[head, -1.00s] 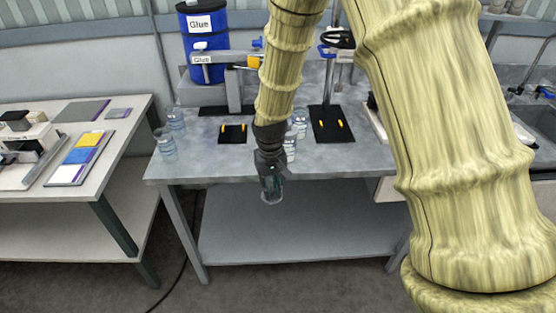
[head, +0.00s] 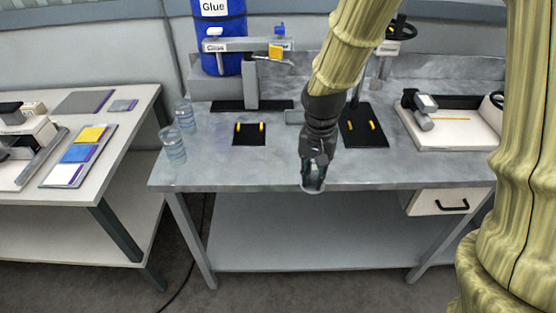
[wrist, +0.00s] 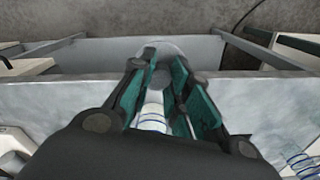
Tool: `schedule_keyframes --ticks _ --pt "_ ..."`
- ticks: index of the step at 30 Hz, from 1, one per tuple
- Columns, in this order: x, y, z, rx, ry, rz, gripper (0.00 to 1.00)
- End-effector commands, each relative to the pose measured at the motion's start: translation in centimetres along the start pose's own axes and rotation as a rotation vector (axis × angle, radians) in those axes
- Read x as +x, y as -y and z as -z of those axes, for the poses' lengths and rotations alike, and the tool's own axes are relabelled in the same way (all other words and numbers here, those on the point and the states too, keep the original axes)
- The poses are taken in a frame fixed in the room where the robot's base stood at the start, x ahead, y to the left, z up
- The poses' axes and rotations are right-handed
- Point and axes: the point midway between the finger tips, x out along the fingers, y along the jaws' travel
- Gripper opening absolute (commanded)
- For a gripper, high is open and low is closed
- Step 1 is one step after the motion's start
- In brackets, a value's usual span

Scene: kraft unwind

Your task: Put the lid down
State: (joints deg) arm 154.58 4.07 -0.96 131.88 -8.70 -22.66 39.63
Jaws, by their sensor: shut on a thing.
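My gripper (head: 313,182) points down at the front edge of the grey table (head: 240,172). It is shut on a clear round thing, seemingly the lid (head: 313,191), whose pale rim shows under the fingertips. In the wrist view the see-through lid (wrist: 165,50) sits at the tips of the green-padded fingers, over the table edge. A clear jar with blue bands (wrist: 153,117) shows between the fingers, below them; my gripper hides it in the head view. Two clear jars stand at the table's left, one nearer (head: 173,146) and one farther (head: 184,115).
Behind are a black pad with yellow pegs (head: 249,134), a larger black plate (head: 363,127), a press (head: 250,80) and a blue glue drum (head: 218,30). A white tray (head: 452,140) is at right. The table's front left is mostly clear.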

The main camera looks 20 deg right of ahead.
Motion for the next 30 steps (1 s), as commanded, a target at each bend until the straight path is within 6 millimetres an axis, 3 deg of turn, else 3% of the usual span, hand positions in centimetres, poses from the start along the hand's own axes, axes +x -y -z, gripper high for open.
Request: schedule_keyframes --ticks 18,30 --pt "1.0 10.2 6.7 -0.006 0.001 -0.001 0.05" --pt "2.2 11.3 7.4 -0.004 0.002 -0.001 0.05"
